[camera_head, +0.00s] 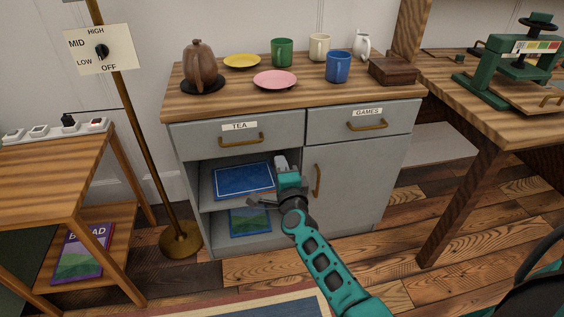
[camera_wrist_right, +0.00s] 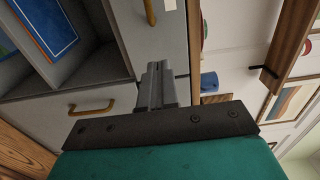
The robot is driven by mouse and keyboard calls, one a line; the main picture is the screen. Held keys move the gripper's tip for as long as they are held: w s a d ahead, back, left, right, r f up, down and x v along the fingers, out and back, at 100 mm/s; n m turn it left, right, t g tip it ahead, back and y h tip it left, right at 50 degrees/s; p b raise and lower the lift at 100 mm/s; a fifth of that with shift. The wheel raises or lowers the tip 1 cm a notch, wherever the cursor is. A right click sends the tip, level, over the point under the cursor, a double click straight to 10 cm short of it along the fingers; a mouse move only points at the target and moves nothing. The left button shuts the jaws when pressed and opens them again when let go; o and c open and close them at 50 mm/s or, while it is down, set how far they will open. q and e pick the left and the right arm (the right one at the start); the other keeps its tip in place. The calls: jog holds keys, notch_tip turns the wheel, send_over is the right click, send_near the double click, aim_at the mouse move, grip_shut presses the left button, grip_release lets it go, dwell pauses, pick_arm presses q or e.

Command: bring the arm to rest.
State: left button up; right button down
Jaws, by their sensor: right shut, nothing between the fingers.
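My right arm (camera_head: 330,270) reaches in from the bottom right in the head view, over the floor in front of the grey cabinet. Its gripper (camera_head: 282,162) is in front of the cabinet, near the edge between the open shelves and the closed door. In the right wrist view the two fingers (camera_wrist_right: 155,84) are together with nothing between them. I cannot tell whether the gripper touches the cabinet. My left gripper is not in view.
The grey cabinet (camera_head: 360,190) has TEA and GAMES drawers, both shut, and open shelves holding a blue flat item (camera_head: 243,180). Cups, plates and a brown pot (camera_head: 200,66) stand on top. A lamp pole (camera_head: 140,130) and side table (camera_head: 45,165) are at left, a workbench (camera_head: 490,125) at right.

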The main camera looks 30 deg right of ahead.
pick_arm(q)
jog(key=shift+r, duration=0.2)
pick_arm(e)
jog(key=shift+s+a, duration=0.15)
jog(key=shift+s, duration=0.25)
jog(key=s+a+f+n+g+y, duration=0.2)
jog(key=s+a+n+y, duration=0.15)
jog(key=s+n, duration=0.45)
jog(key=s+a+f+n+g+y, duration=0.2)
jog(key=s+a+n, duration=0.3)
jog(key=s+n, duration=0.3)
jog(key=s+a+f+n+g+y, duration=0.2)
jog(key=s+a+n+g+y, duration=0.15)
jog(key=s+n, duration=0.5)
pick_arm(q)
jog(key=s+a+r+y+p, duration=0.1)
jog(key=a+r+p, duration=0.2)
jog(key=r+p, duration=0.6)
jog(key=p, duration=0.4)
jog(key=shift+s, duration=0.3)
pick_arm(e)
notch_tip(320, 180, up, 9)
jog(key=s+d+h, duration=0.1)
jog(key=d+h, duration=0.1)
jog(key=shift+s+r+m+t, duration=0.15)
jog(key=shift+m+t, duration=0.2)
jog(key=shift+t, duration=0.1)
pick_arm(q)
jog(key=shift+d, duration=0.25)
